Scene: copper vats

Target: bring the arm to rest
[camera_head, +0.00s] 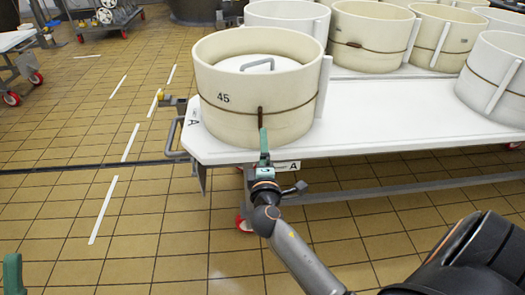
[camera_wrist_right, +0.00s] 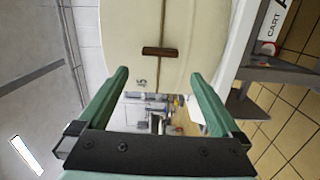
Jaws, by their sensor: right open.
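My right gripper (camera_head: 264,142) is in front of a cream round mould (camera_head: 225,120) marked 45, at the near edge of the white cart top (camera_head: 400,112). In the right wrist view, the right gripper (camera_wrist_right: 160,82) has its two green fingers wide apart with nothing held between them. The mould's wall (camera_wrist_right: 185,45), with its brown cord and toggle (camera_wrist_right: 160,51), is beyond the fingertips. I cannot tell the exact gap. My left gripper (camera_head: 12,272) shows only as a green piece at the lower left edge; its jaw opening is hidden.
Several more cream moulds (camera_head: 365,35) stand behind and to the right on the cart. The cart has a side handle (camera_head: 172,140) at its left end and red wheels (camera_head: 243,224). Tiled floor (camera_head: 150,230) to the left is clear. Another wheeled cart (camera_head: 18,65) stands far left.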

